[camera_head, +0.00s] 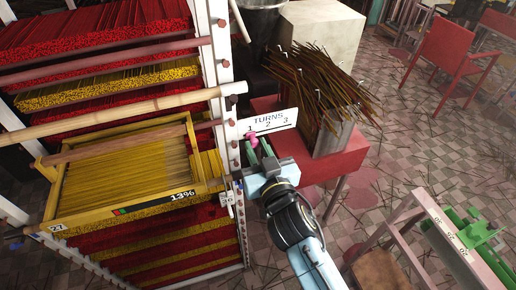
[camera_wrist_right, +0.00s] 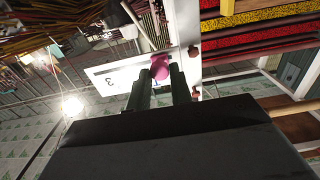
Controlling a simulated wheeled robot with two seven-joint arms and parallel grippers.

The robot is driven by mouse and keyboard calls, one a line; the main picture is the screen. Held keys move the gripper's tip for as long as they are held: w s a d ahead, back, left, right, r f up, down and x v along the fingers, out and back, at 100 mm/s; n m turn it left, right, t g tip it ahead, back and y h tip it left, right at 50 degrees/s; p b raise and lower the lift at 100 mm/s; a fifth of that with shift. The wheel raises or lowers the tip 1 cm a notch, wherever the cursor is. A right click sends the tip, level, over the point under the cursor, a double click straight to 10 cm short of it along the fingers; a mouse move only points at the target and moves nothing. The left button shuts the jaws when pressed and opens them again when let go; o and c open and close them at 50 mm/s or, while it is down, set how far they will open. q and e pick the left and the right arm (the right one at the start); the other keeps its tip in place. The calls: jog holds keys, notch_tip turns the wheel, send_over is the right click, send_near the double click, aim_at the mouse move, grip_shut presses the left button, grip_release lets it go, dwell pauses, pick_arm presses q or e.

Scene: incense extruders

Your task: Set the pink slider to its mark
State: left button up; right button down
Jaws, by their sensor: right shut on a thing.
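The pink slider (camera_head: 252,138) is at the left end of a white card (camera_head: 284,119) marked TURNS with 1, 2 and 3, close below the 1. My right gripper (camera_head: 262,149) reaches up from below and is shut on the slider. In the right wrist view, the pink slider (camera_wrist_right: 160,67) shows at the tips of the two dark fingers of my right gripper (camera_wrist_right: 160,84), with the card (camera_wrist_right: 112,79) beside it. The fingers hide part of the slider. I cannot tell which number is its mark. My left gripper is not in view.
A rack post (camera_head: 220,60) stands left of the card, beside a yellow framed tray (camera_head: 118,180) of sticks reading 13%. A red table (camera_head: 335,165) bearing a bundle of incense sticks (camera_head: 320,85) is behind the card. A green device (camera_head: 475,235) is at the lower right.

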aim_at(268, 129)
jog(key=d+p, duration=0.1)
jog(key=d, duration=0.1)
jog(key=w+d, duration=0.1)
jog(key=shift+w+d+p, duration=0.1)
jog(key=shift+d+p, duration=0.25)
jog(key=shift+d, duration=0.05)
jog(key=shift+w+d, duration=0.1)
jog(key=shift+d, duration=0.25)
jog(key=shift+a, duration=0.1)
jog(key=c, duration=1.3)
grip_release()
jog(key=shift+o, duration=0.2)
jog(key=b+v, duration=0.1)
jog(key=v, duration=1.2)
jog(key=shift+s, duration=0.2)
